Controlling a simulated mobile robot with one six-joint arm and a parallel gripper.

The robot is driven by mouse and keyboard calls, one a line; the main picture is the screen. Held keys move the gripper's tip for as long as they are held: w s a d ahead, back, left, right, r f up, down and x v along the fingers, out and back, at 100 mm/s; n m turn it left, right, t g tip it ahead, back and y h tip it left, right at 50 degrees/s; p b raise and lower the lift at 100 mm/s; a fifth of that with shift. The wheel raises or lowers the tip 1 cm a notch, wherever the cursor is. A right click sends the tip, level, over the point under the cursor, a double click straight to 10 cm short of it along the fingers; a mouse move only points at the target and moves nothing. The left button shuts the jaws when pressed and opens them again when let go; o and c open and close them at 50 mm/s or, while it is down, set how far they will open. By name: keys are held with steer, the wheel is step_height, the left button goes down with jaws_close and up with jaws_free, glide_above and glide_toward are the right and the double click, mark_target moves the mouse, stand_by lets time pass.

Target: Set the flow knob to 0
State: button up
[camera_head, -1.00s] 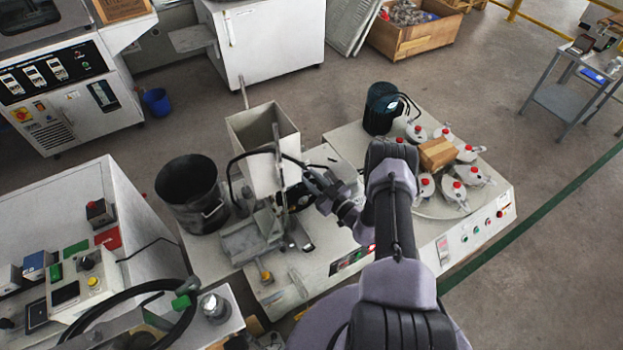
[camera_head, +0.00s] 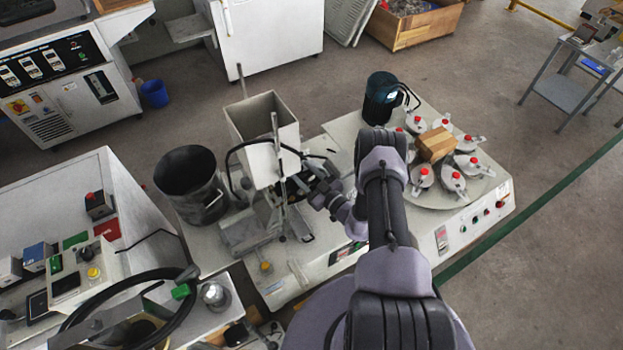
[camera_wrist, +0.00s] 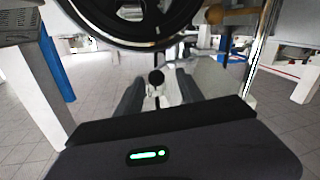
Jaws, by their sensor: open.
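My gripper (camera_wrist: 158,98) reaches in at the hopper machine, under and to the right of the grey square hopper (camera_head: 265,140). In the wrist view its two dark fingers are apart. A small black round knob (camera_wrist: 156,77) on a thin stem shows between and just beyond the fingers; it may be the flow knob. I cannot tell whether the fingers touch it, and no scale or pointer is readable. In the head view the gripper (camera_head: 312,190) is small and dark against the machine, and the knob cannot be made out there.
A large black wheel (camera_wrist: 125,20) hangs close above the fingers. A thin upright rod (camera_head: 277,150) stands by the hopper. A black bucket (camera_head: 190,185) is at its left. A turntable with several red-topped grey parts and a wooden block (camera_head: 435,145) lies right of my arm.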

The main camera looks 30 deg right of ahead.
steer(key=p+v, duration=0.2)
steer(key=v, duration=1.5)
steer(key=shift+p, duration=0.4)
steer(key=shift+r, duration=0.1)
